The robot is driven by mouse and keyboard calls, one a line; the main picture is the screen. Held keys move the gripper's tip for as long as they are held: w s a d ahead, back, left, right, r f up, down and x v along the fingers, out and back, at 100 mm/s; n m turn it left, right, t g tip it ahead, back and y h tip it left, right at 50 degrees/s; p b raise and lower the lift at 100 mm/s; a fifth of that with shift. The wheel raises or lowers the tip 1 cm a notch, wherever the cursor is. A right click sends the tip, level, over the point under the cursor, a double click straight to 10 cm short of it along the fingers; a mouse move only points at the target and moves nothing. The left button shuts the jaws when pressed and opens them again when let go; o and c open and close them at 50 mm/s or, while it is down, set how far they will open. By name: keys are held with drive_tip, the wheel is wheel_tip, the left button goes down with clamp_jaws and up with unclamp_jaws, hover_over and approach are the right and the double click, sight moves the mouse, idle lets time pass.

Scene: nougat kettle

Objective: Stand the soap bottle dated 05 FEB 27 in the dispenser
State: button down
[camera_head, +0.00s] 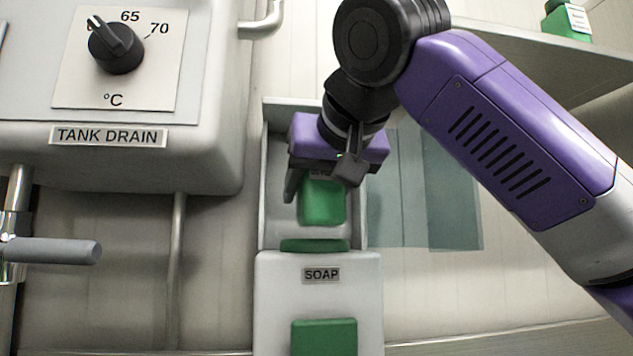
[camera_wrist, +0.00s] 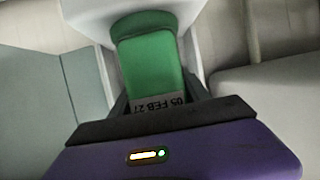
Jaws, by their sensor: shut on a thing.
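The green soap bottle (camera_head: 322,205) is between the fingers of my gripper (camera_head: 322,180), which is shut on it. In the wrist view the bottle (camera_wrist: 154,68) carries a white label reading 05 FEB 27, seen upside down, close to my gripper (camera_wrist: 158,108). The white dispenser (camera_head: 275,270) has a SOAP label on its front and an open, tray-like upper part with side walls. The bottle is in front of or inside that upper part; I cannot tell whether its base touches anything. A green patch shows at the opening below it and another in the dispenser's lower front.
A metal tank (camera_head: 215,110) with a temperature knob (camera_head: 117,46) and a TANK DRAIN label stands to the left. A grey handle (camera_head: 50,250) juts out at lower left. Glassy blue-green panels (camera_head: 450,190) are right of the dispenser. Another green container (camera_head: 568,22) sits on a shelf at upper right.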

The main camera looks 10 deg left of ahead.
sight(334, 198)
drive_tip(key=shift+w+a+r+p, duration=0.1)
drive_tip(key=shift+w+a+p, duration=0.15)
drive_tip(key=shift+w+p, duration=0.5)
drive_tip(key=shift+w+a+p, duration=0.25)
drive_tip(key=shift+w+p, duration=0.05)
drive_tip(key=shift+w, duration=0.75)
drive_tip(key=shift+w+a+r+p, duration=0.1)
drive_tip(key=shift+w+a+p, duration=0.15)
drive_tip(key=shift+w+p, duration=0.5)
drive_tip(key=shift+w+f+b, duration=0.2)
drive_tip(key=shift+f+b, duration=0.55)
drive_tip(key=shift+f, duration=0.25)
drive_tip(key=shift+f+b, duration=0.35)
drive_tip(key=shift+f, duration=0.25)
drive_tip(key=shift+c, duration=2.2)
unclamp_jaws()
drive_tip(key=o, duration=0.4)
drive_tip(key=shift+f, duration=0.1)
drive_tip(key=shift+s+d+b, duration=0.6)
drive_tip(key=shift+s+b, duration=0.15)
drive_tip(key=shift+s, duration=0.65)
drive_tip(key=shift+s+d+b, duration=0.65)
drive_tip(key=shift+s+b, duration=0.1)
drive_tip(key=shift+s, duration=0.65)
drive_tip(key=shift+s+d+b, duration=0.6)
drive_tip(key=shift+s+b, duration=0.15)
drive_tip(key=shift+s, duration=0.65)
